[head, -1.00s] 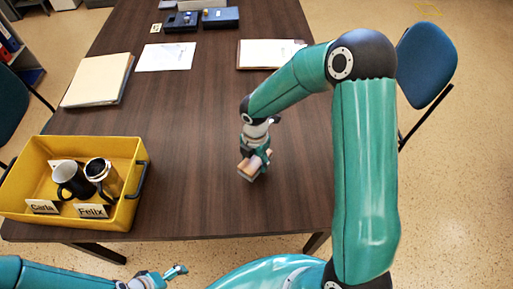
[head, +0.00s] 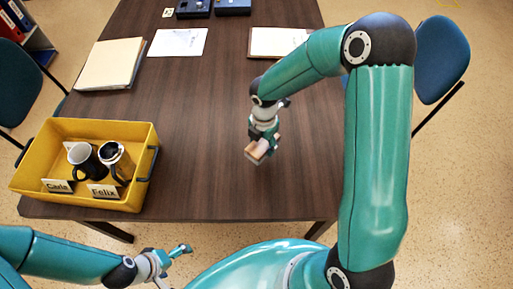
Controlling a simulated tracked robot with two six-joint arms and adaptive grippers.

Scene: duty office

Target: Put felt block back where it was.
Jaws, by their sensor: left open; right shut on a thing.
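The felt block (head: 254,154), a small block with a tan wooden-looking side and a grey underside, is in my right gripper (head: 264,147) over the front middle of the dark table. The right gripper is shut on it and partly covers it. I cannot tell whether the block touches the table. My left gripper (head: 179,252) is open and empty, low in front of the table's front edge.
A yellow crate (head: 140,170) at the table's front left holds two mugs and name cards reading Carla and Felix. A folder (head: 110,62), papers (head: 177,42) and dark blue boxes (head: 193,7) lie further back. Blue chairs (head: 440,58) flank the table. The table middle is clear.

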